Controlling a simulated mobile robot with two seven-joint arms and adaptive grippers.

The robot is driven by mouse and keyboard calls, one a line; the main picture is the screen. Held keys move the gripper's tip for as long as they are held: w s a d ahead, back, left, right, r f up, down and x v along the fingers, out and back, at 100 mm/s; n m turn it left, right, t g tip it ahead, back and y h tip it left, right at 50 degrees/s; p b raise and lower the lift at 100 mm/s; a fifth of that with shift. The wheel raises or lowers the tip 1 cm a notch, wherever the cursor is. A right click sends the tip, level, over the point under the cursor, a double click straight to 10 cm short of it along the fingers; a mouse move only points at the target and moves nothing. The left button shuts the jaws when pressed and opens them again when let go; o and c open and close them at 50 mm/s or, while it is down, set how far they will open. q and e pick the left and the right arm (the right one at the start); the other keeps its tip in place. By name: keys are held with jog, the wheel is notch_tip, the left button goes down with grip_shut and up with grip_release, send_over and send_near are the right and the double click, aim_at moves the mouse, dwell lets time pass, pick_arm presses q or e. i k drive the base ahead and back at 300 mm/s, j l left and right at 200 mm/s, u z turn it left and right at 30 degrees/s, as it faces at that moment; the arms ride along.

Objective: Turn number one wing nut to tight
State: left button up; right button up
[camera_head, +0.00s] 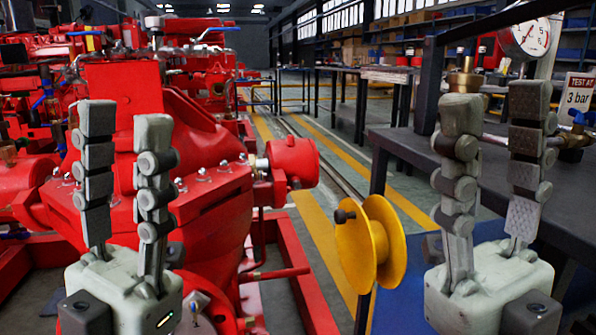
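A row of several small silver wing nuts (202,175) sits along the flange of the big red pump casing (200,225), left of centre. No number shows on them, so I cannot tell which is number one. My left gripper (125,125) points up in front of the red pumpset, left of the row. Its fingers are apart with nothing between them, and it hides part of the casing. My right gripper (495,106) points up at the right, in front of the dark bench. Its fingers are also apart and empty. Neither gripper appears to touch a wing nut.
A yellow spool (357,245) stands between the pumpset and my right gripper.

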aim_at(195, 307)
jog(key=k+l, duration=0.9)
jog(key=k, duration=0.2)
jog(key=u, duration=0.75)
jog(key=i+j+z, duration=0.15)
jog(key=z, duration=0.3)
jog(key=j+z, duration=0.45)
jog(key=i+j+z, duration=0.1)
jog(key=z, duration=0.35)
jog(key=j, duration=0.1)
